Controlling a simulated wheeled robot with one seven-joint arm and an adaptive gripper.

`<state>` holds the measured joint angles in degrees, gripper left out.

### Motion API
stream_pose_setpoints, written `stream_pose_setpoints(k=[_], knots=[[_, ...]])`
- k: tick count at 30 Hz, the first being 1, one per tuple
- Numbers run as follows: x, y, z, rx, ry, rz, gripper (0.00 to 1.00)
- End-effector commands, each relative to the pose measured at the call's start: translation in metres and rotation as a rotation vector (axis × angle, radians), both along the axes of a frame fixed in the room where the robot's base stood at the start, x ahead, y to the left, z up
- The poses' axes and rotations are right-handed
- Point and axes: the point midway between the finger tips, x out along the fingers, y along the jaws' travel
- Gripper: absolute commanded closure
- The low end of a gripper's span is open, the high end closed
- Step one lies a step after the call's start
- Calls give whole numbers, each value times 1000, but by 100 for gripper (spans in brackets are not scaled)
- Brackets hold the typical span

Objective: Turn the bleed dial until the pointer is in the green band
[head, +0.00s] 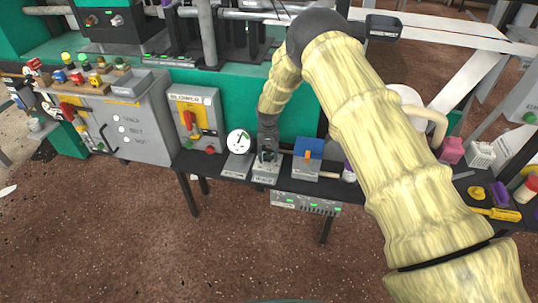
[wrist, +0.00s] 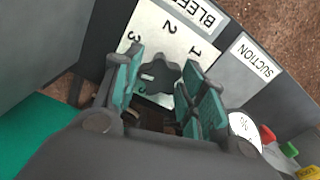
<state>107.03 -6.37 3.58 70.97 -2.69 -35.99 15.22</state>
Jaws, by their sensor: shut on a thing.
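The dark lobed bleed dial (wrist: 160,77) sits on a pale plate marked BLEED with numbers 1, 2 and 3 in the wrist view. My gripper (wrist: 165,82) has its teal-padded fingers on either side of the dial and is shut on it. In the head view my gripper (head: 267,152) reaches down onto the grey bleed box (head: 266,173), and the dial is mostly hidden. A round white gauge (head: 238,142) with a dark pointer stands just left of it. The gauge partly shows in the wrist view (wrist: 244,128). I cannot make out the green band or read the pointer against it.
A box with a blue top (head: 309,149) stands right of the bleed box. A grey panel with a red handle on yellow (head: 193,118) is to the left. The black bench (head: 210,166) is narrow; a yellow-handled tool (head: 498,214) lies at its right end.

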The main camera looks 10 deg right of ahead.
Motion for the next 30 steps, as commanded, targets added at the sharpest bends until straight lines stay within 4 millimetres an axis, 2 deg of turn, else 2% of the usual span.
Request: stream_pose_setpoints(k=[15,20,21,23,30], knots=[[0,0,0,-1,0,-586,84],[0,0,0,0,0,-584,84],[0,0,0,0,0,-583,52],[0,0,0,0,0,-582,41],[0,0,0,0,0,-580,39]])
